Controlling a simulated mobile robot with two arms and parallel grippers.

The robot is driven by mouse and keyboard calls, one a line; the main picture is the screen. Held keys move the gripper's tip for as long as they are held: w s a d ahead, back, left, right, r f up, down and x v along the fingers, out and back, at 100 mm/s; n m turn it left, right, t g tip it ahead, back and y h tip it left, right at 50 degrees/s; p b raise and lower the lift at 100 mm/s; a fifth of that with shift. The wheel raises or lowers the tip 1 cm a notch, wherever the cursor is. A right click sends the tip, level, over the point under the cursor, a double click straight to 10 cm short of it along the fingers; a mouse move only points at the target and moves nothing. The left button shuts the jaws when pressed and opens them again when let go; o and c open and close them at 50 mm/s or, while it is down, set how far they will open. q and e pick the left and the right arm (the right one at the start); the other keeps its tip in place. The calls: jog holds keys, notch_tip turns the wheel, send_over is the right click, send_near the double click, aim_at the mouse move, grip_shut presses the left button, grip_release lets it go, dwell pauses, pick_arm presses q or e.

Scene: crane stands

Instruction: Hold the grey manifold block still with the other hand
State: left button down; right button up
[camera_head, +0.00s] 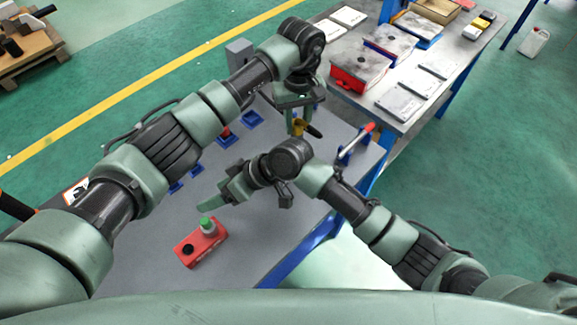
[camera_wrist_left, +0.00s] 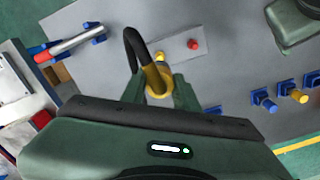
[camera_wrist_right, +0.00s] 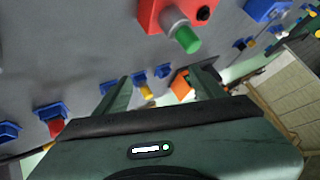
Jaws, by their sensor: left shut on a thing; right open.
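My left gripper (camera_head: 297,112) is shut on a yellow fitting (camera_wrist_left: 158,82) with a black hose, held above the grey table (camera_head: 150,260). The hose curves up from the fitting in the left wrist view. My right gripper (camera_head: 222,190) is open and low over the middle of the table, with nothing between its fingers (camera_wrist_right: 157,90).
A red block (camera_head: 195,248) with a green-topped cylinder sits at the table's near side. Blue holders (camera_wrist_right: 52,112) with coloured pieces line the table. A red-handled bar (camera_wrist_left: 72,42) rests in blue supports. A second table (camera_head: 410,75) with trays and plates stands at the right.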

jog(key=w+a+n+t+h, duration=0.2)
jog(key=w+n, duration=0.2)
jog(key=w, duration=0.2)
jog(key=f+n+h, duration=0.1)
jog(key=d+f+n+h, duration=0.1)
jog(key=f+n, duration=0.1)
jog(key=s+d+f+n+h, duration=0.1)
jog(key=n+h, duration=0.1)
jog(key=shift+s+f, duration=0.1)
jog(key=shift+f, duration=0.25)
jog(key=d+n+h, duration=0.2)
jog(key=h, duration=0.1)
jog(key=d+f+n+t+h, duration=0.1)
jog(key=d+h, duration=0.1)
jog(key=shift+s+n, duration=0.15)
jog(key=shift+n, duration=0.15)
jog(key=w+d+r+n+t+h, duration=0.1)
jog(key=d+r+n+t+h, duration=0.15)
jog(key=d+h, duration=0.2)
jog(key=shift+x, duration=4.1)
jog(key=shift+w+r, duration=0.1)
jog(key=shift+w, duration=0.05)
grip_shut()
